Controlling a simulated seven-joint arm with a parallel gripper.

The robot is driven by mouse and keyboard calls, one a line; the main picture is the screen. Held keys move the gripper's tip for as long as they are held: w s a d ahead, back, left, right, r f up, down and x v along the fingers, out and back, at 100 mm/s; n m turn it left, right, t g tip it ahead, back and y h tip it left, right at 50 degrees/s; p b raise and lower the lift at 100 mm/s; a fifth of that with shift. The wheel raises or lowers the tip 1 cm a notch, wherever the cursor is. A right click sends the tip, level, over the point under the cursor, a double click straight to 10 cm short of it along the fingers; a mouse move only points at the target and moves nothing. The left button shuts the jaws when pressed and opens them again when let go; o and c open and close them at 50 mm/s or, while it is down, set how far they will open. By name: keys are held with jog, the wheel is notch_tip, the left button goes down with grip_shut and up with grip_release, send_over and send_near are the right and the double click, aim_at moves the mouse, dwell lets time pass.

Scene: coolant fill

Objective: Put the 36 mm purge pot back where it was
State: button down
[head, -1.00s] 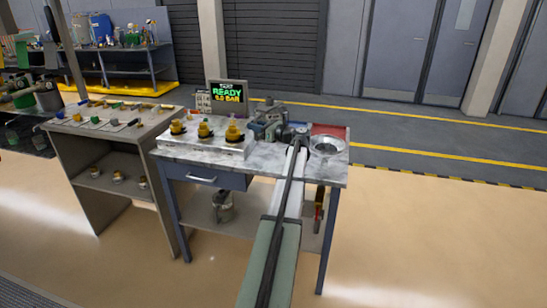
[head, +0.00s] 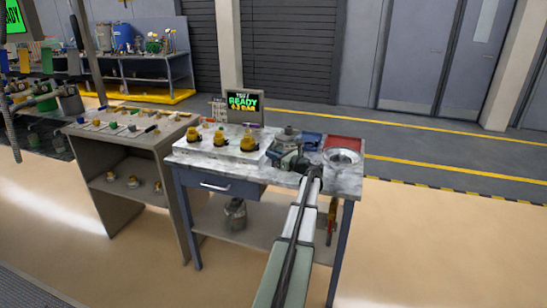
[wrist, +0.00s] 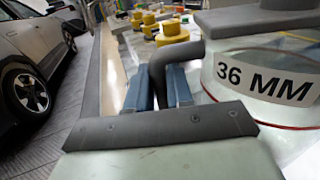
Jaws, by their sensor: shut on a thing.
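The 36 mm purge pot shows large at the right of the wrist view (wrist: 262,78). It is a clear pot with a grey top and a white "36 MM" label. My gripper (wrist: 172,88) has its blue fingers shut on the pot's dark curved handle. In the head view my gripper (head: 314,172) is over the marble-topped bench (head: 347,183), right of a small grey cluster (head: 288,150) that appears to include the pot. I cannot tell whether the pot touches the bench. The place it came from is not identifiable.
A white block (head: 215,152) with several yellow-capped fittings stands left on the bench, before a "READY" screen (head: 243,104). A blue tray (head: 312,140), a red tray (head: 345,143) and a silver dish (head: 342,157) are at the right. A grey side bench (head: 85,136) holds small parts.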

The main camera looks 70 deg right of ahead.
jog(key=shift+f, duration=0.7)
jog(key=c, duration=1)
grip_release()
jog(key=shift+s+a, duration=0.1)
jog(key=shift+s, duration=0.2)
jog(key=v, duration=1.1)
jog(key=shift+s+a, duration=0.1)
